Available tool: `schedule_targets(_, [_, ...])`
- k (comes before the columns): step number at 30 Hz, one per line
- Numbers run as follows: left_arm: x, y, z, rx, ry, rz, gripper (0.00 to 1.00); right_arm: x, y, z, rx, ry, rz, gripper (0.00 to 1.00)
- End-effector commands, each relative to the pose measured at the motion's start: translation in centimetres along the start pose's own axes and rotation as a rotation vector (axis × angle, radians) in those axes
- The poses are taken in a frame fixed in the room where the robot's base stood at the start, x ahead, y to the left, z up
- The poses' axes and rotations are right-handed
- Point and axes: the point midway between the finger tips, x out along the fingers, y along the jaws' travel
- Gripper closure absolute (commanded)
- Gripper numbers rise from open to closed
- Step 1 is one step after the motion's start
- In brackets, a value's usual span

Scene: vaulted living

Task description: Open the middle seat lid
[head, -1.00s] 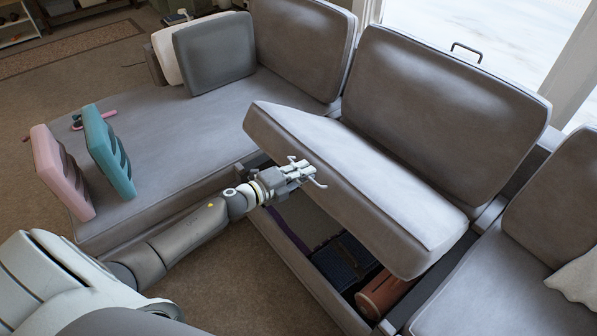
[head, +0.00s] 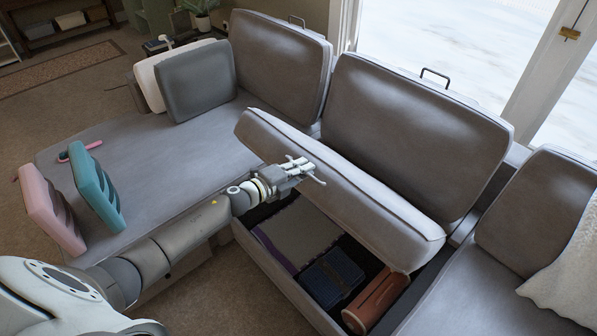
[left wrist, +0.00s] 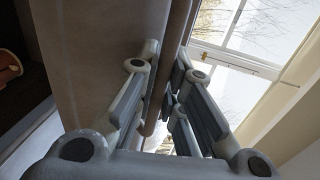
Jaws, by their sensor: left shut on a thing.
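The middle seat lid (head: 345,190) is a grey cushioned lid on the sofa. In the head view it is tilted up at its front edge, with the storage box (head: 268,277) under it partly open to view. My left gripper (head: 308,170) is at the lid's raised front edge, toward its left part. It is shut on that edge; the left wrist view shows the fingers (left wrist: 165,100) on either side of the grey lid edge (left wrist: 100,50). The rear of the box is hidden by the lid. My right gripper is not in view.
In the box lie a dark blue folded item (head: 333,277), a flat grey item (head: 298,237) and a reddish-brown roll (head: 377,300). Pink (head: 50,208) and teal (head: 98,190) blocks stand on the left seat. The middle backrest (head: 410,135) stands close behind the lid.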

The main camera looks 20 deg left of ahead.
Motion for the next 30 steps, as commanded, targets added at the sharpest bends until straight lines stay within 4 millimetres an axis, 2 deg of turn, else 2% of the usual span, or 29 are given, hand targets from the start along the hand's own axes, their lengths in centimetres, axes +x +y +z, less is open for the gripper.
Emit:
schedule_targets(1, [0.11, -0.84, -0.16, -0.007, 0.002, -0.004, 1.00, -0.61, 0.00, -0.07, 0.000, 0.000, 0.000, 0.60])
schedule_targets(6, [0.29, -1.49, -0.11, -0.007, 0.002, -0.004, 1.00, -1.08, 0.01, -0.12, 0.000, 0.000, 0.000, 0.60])
schedule_targets(20, [0.35, -1.63, -0.03, -0.006, 0.000, -0.005, 1.00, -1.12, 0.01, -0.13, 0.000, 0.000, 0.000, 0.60])
schedule_targets(21, [0.34, -1.63, -0.03, -0.006, 0.000, -0.005, 0.86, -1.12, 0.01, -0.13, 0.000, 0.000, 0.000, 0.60])
schedule_targets(22, [0.34, -1.62, -0.02, -0.006, 0.000, -0.005, 0.82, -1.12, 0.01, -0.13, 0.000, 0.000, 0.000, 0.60])
schedule_targets(30, [0.29, -1.46, 0.02, -0.002, -0.001, -0.001, 0.81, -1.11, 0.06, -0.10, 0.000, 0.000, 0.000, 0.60])
